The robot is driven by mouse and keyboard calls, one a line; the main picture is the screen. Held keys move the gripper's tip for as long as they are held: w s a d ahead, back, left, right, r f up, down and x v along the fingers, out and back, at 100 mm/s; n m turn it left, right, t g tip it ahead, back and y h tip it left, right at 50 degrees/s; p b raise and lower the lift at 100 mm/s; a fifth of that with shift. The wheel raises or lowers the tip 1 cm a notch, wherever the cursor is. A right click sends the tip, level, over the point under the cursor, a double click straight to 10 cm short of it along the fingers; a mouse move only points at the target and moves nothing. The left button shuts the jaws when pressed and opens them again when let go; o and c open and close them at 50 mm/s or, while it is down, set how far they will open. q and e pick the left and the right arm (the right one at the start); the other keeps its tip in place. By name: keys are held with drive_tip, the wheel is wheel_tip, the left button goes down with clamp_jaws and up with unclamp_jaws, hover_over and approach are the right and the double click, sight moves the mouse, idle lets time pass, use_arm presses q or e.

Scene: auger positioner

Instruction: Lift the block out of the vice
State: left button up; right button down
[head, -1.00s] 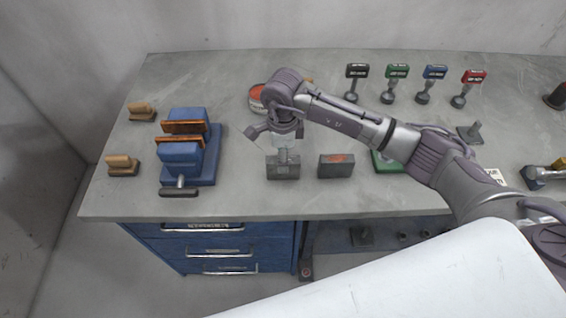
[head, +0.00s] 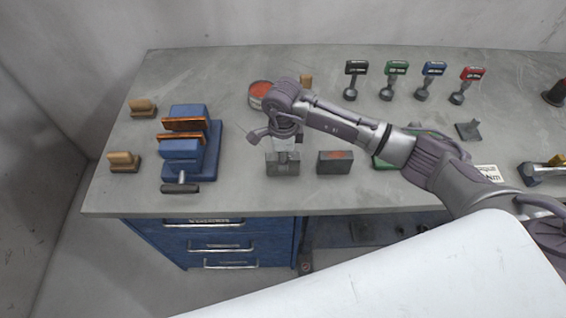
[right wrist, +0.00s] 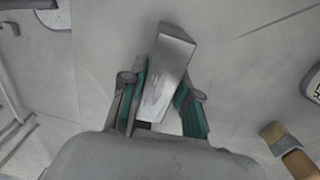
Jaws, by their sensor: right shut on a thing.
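The blue vice (head: 182,152) stands on the bench at the left in the head view. Its copper-faced jaws are apart, and I see no block between them. My right gripper (head: 285,151) is well to the right of the vice, pointing down. It is shut on a grey metal block (right wrist: 165,75), which sits tilted between the teal finger pads in the right wrist view. A grey block shape (head: 283,165) also shows at the fingertips in the head view. I cannot tell whether it touches the bench. My left gripper is not in view.
A dark block with a red mark (head: 335,163) lies close right of the gripper. A red-topped tin (head: 260,92) is behind it. Wooden-handled brushes (head: 124,160) lie left of the vice. Coloured stamp-like tools (head: 434,70) stand at the back right.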

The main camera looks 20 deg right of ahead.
drive_tip(key=shift+w+r, duration=0.1)
drive_tip(key=shift+w, duration=0.1)
drive_tip(key=shift+r, duration=0.1)
